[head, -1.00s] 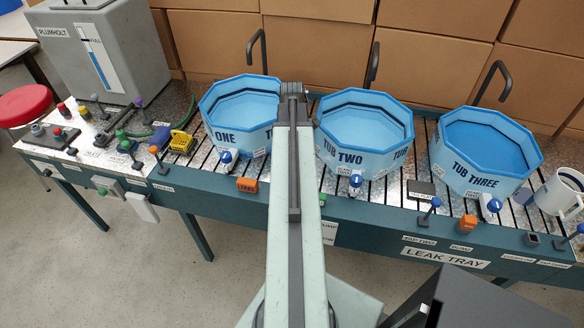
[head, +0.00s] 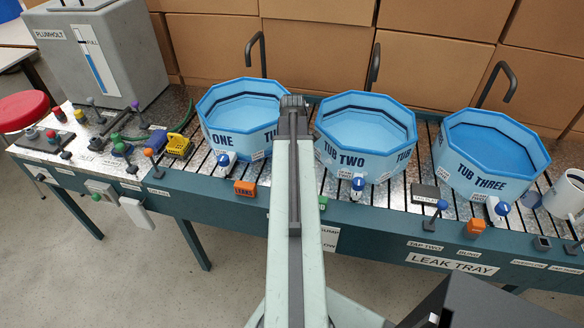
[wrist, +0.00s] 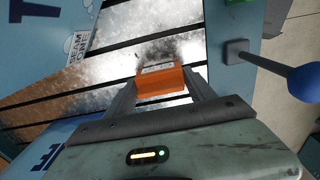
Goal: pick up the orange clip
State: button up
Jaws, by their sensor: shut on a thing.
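In the wrist view an orange clip (wrist: 161,84) with a pale label on its far face sits between the two fingers of my gripper (wrist: 160,76). The fingers are shut on its sides. Bright metal slats of the bench show beyond it; I cannot tell whether it still touches them. In the head view my arm hides the gripper and the held clip.
Tub one (head: 216,109), tub two (head: 345,158) and tub three (head: 505,180) stand along the slatted bench. Other orange blocks (head: 245,188) (head: 475,227) sit on its front edge. A blue-knobbed lever (wrist: 303,82) stands right of the gripper in the wrist view.

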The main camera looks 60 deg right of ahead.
jog(key=shift+r, duration=0.1)
notch_tip(320, 180, up, 18)
jog(key=w+a+p, duration=0.1)
jog(key=p, duration=1.7)
jog(key=shift+w, duration=0.3)
jog(key=shift+s+a, duration=0.1)
jog(key=shift+a, duration=0.05)
